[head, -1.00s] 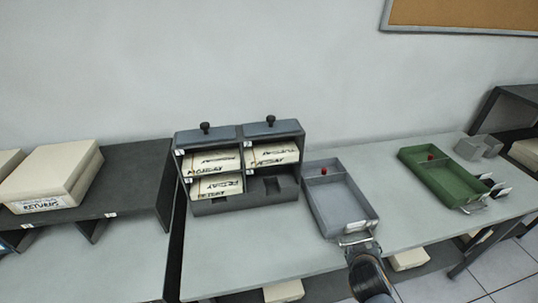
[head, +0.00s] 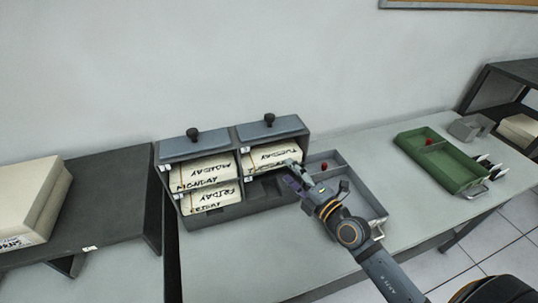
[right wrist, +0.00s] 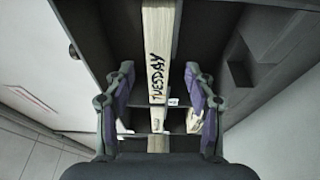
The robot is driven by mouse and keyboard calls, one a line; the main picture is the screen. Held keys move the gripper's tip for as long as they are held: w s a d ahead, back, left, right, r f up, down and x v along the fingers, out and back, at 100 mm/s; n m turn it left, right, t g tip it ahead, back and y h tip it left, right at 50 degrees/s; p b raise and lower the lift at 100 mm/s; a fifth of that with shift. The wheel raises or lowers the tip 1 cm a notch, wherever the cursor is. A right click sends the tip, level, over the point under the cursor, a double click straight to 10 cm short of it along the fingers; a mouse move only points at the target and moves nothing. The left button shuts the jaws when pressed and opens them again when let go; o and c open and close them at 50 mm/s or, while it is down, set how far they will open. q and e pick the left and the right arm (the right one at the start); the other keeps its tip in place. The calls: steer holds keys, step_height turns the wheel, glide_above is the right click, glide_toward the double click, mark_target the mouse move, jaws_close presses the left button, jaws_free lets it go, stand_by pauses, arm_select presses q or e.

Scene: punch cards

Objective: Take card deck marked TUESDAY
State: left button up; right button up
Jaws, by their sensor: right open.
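The TUESDAY card deck (head: 270,156) lies in the upper right compartment of the grey card rack (head: 222,207). In the right wrist view the deck (right wrist: 157,60) shows its TUESDAY edge between my spread fingers. My right gripper (head: 293,178) is open at the front of that compartment. In the right wrist view the gripper (right wrist: 158,95) has one finger on each side of the deck, with gaps to both. My left gripper is not in view.
MONDAY (head: 203,171) and FRIDAY (head: 210,197) decks fill the left compartments. A grey tray (head: 372,205) lies under my right arm. A green tray (head: 462,178) stands further right. A dark shelf (head: 110,205) with pale boxes (head: 30,200) is at left.

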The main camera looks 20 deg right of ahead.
mark_target(280, 164)
steer(key=x, duration=0.4)
steer(key=shift+w+a+f, duration=0.1)
steer(key=shift+w+a, duration=0.05)
steer(key=shift+w, duration=0.05)
steer(key=shift+w+a, duration=0.1)
steer(key=shift+w, duration=0.1)
steer(key=x, duration=0.5)
steer(key=shift+s+a, duration=0.15)
steer(key=shift+a, duration=0.15)
steer(key=shift+s+d+r, duration=0.1)
steer(key=shift+s+r, duration=0.1)
steer(key=shift+r, duration=0.05)
steer(key=shift+c, duration=1.8)
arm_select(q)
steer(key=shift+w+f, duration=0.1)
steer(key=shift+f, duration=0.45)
arm_select(e)
jaws_close()
